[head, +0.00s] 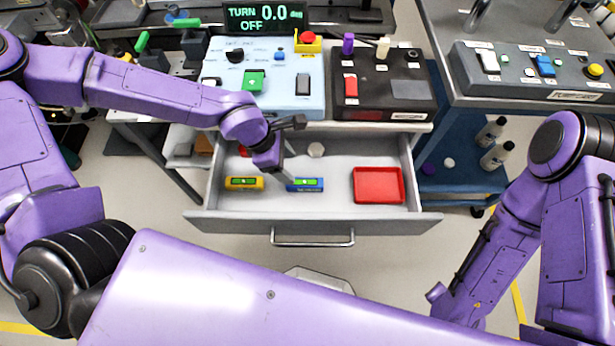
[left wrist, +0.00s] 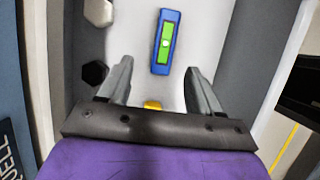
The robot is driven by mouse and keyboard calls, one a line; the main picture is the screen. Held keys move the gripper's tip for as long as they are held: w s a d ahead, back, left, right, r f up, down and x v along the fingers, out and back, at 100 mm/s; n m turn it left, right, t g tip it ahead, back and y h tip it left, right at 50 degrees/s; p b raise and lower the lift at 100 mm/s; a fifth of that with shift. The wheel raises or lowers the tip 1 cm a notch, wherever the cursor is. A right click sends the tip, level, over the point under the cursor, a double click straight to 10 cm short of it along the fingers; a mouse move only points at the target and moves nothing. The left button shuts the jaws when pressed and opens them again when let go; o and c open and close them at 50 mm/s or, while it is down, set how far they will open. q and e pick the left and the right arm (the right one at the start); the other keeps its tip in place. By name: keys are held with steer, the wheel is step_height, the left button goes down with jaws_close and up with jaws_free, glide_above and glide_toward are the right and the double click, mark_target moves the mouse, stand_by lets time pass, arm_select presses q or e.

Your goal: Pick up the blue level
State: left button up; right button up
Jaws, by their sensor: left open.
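The blue level (head: 305,185), with a green window, lies in the front middle of an open grey drawer (head: 300,228). In the left wrist view the blue level (left wrist: 166,42) lies lengthwise ahead of my fingers, its near end roughly between the fingertip lines. My left gripper (head: 286,176) reaches down into the drawer just left of and above the level; in its own wrist view the gripper (left wrist: 160,67) is open with nothing held.
A yellow level (head: 244,183) lies left of the blue one, and a red tray (head: 378,185) sits to the right. A pale hexagonal piece (head: 316,150) lies behind. The control boxes (head: 383,90) stand above the drawer's back. Bare drawer floor surrounds the blue level.

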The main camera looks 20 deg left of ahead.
mark_target(303, 182)
arm_select(q)
steer(key=x, duration=0.2)
steer(key=b+x, duration=0.1)
steer(key=x, duration=0.5)
steer(key=shift+s+d+f+b, duration=0.1)
steer(key=shift+s+d+b, duration=0.2)
steer(key=shift+d+b, duration=0.05)
steer(key=shift+w+f, duration=0.1)
steer(key=shift+f, duration=0.05)
steer(key=shift+f, duration=0.2)
steer(key=c, duration=1.1)
steer(key=shift+c, duration=0.2)
